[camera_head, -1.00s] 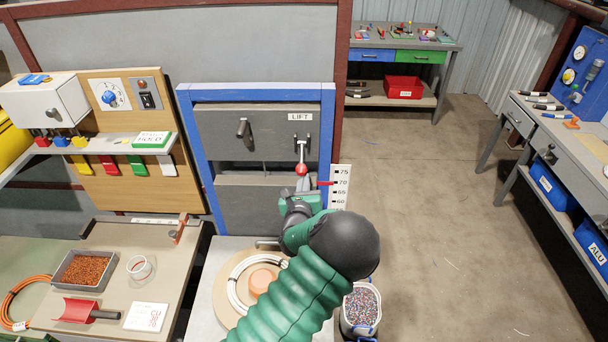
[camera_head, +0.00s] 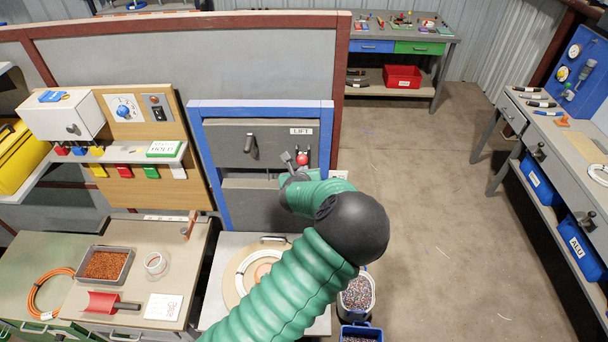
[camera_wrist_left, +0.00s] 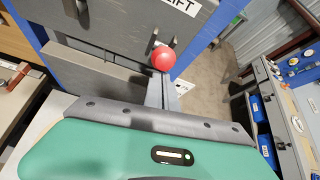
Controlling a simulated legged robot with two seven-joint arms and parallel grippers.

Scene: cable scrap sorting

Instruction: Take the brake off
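A lever with a red ball knob (camera_head: 301,158) is mounted on the grey panel (camera_head: 225,140) below the LIFT label (camera_head: 301,131). My left gripper (camera_head: 291,168) is right at this knob, just below and left of it. In the left wrist view the red ball (camera_wrist_left: 163,58) sits at the tips of my left gripper (camera_wrist_left: 162,82). The two grey fingers look close together, with no clear gap. The lever's shaft is largely hidden, so I cannot tell whether they grip it. A second dark handle (camera_head: 250,143) is on the panel's left. No part is visibly labelled brake.
A blue frame (camera_head: 197,150) surrounds the panel. A small white scale plate (camera_head: 339,174) is to its right, partly hidden by my arm. A bin of granules (camera_head: 358,293) stands below right. The left bench holds a copper-granule tray (camera_head: 105,264). The floor on the right is free.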

